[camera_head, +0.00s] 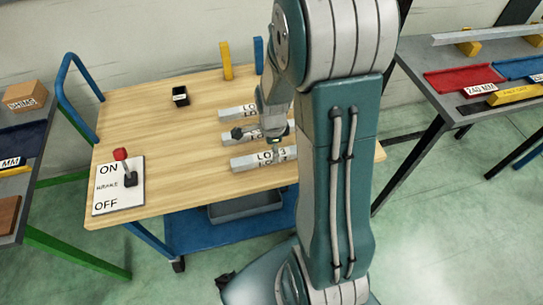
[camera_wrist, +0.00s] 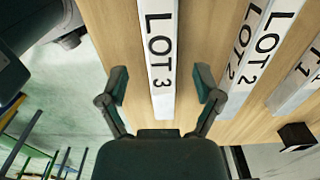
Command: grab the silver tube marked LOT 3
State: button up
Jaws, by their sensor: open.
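The silver tube marked LOT 3 (camera_head: 252,161) lies on the wooden tabletop near its front edge, partly hidden by my arm. In the wrist view the LOT 3 tube (camera_wrist: 160,60) runs up the picture, with its near end between my fingers. My gripper (camera_wrist: 162,88) is open and its fingers are on either side of the tube, apart from it. In the head view my gripper (camera_head: 272,140) is over the tubes, partly hidden by my arm. The LOT 2 tube (camera_wrist: 258,50) lies to the right in the wrist view, and the LOT 1 tube (camera_wrist: 298,88) lies beyond it.
An ON/OFF brake panel (camera_head: 105,200) with a red-knobbed lever stands at the table's left. A small black box (camera_head: 180,96), a yellow post (camera_head: 226,61) and a blue post (camera_head: 258,55) are farther back. The left middle of the tabletop (camera_head: 140,120) is clear.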

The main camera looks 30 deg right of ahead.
aim_at(271, 154)
jog(key=shift+w+f, duration=0.15)
jog(key=shift+f, duration=1.7)
grip_shut()
jog(key=shift+r, duration=0.2)
